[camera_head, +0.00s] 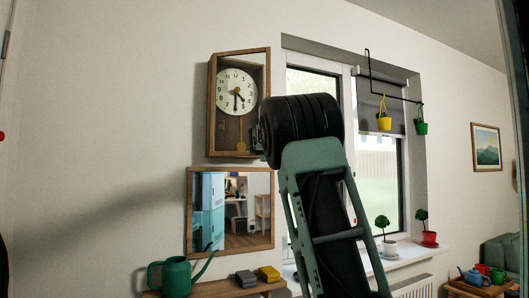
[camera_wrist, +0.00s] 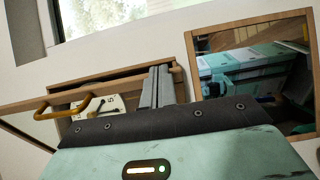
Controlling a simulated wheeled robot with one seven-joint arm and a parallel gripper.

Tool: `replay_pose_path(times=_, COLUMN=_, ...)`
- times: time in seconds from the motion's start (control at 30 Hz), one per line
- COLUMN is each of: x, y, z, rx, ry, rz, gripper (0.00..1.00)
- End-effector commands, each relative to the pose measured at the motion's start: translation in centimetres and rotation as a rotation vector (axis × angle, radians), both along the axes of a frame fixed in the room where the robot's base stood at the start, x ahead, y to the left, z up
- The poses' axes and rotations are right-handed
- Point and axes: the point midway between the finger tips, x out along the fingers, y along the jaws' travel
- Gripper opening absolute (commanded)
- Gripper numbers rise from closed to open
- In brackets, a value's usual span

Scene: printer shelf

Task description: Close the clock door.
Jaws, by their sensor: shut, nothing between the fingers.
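The wooden wall clock (camera_head: 239,102) hangs on the wall, with a white dial and a pendulum below it. Its glazed door (camera_wrist: 22,104) has a wooden frame and a curved golden handle (camera_wrist: 70,103). In the wrist view the door's handle edge stands out from the case, so the door looks ajar; how far is hard to tell. Part of the dial (camera_wrist: 105,103) shows behind the handle. My gripper (camera_head: 257,138) is by the clock's lower right side. In the wrist view its fingers (camera_wrist: 157,84) are together and empty, overlapping the clock's lower end. Contact with the door cannot be told.
A framed mirror (camera_head: 190,215) hangs just below the clock. A shelf (camera_head: 215,288) carries a green watering can (camera_head: 175,276). The wall left of the clock is clear.

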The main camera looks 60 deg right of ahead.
Motion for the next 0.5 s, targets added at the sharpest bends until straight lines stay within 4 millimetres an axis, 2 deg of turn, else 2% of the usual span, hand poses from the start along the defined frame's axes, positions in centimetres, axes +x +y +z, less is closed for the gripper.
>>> replay_pose_path(times=0.17, x=1.0, y=-3.0, z=0.2, rx=0.0, ry=0.004, rz=0.036, gripper=0.0)
replay_pose_path(times=0.3, x=1.8, y=-5.3, z=0.1, rx=0.004, ry=0.004, rz=0.165, gripper=0.0)
replay_pose_path(times=0.5, x=3.4, y=-7.7, z=0.5, rx=0.0, ry=0.006, rz=0.347, gripper=0.0)
